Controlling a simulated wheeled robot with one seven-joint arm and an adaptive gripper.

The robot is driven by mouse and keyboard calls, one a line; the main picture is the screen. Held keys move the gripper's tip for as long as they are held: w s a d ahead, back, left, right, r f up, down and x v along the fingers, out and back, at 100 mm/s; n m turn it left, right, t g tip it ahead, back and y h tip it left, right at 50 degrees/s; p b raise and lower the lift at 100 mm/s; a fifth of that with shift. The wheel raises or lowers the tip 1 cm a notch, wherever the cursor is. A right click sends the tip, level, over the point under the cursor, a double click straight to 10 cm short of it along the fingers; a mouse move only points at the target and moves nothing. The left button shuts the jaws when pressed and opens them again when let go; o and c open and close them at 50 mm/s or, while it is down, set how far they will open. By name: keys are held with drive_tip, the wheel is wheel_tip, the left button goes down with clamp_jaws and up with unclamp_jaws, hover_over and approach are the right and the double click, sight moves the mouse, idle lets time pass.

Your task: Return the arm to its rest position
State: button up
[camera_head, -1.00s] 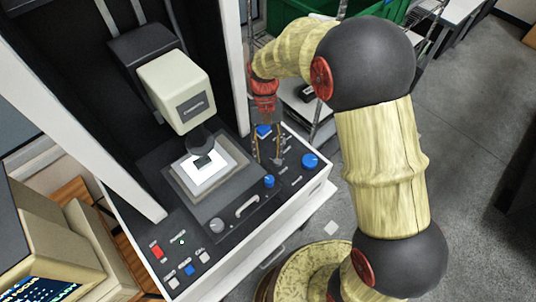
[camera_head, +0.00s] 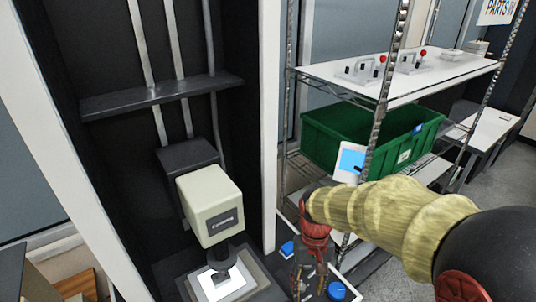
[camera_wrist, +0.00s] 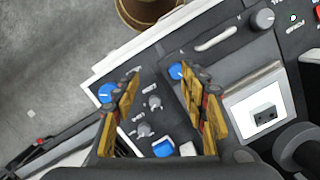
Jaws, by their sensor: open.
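My gripper (camera_head: 306,275) is red at the wrist and hangs down over the right side of the machine's control panel. In the wrist view my gripper (camera_wrist: 160,78) has its two yellow-lined fingers apart, with nothing between them but the panel beyond. Blue knobs (camera_wrist: 106,93) and a blue button (camera_wrist: 163,147) lie below and around the fingers. I cannot tell how far the fingertips are above the panel. My pale yellow arm reaches in from the right in the head view.
The measuring machine's cream head (camera_head: 210,205) stands left of my gripper, above a lit stage (camera_head: 222,284). A white upright (camera_head: 270,120) is close by. Behind my arm, a wire shelf (camera_head: 340,76) holds a green bin (camera_head: 335,140). Grey floor (camera_wrist: 50,50) lies beyond the panel.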

drive_tip(key=s+d+r+m+t+b, duration=0.1)
drive_tip(key=s+d+r+t+b, duration=0.6)
drive_tip(key=s, duration=0.4)
drive_tip(key=shift+s+d+r+t+b, duration=0.3)
drive_tip(key=shift+d+r+t+b, duration=0.15)
drive_tip(key=shift+b, duration=0.55)
drive_tip(key=shift+c, duration=1.1)
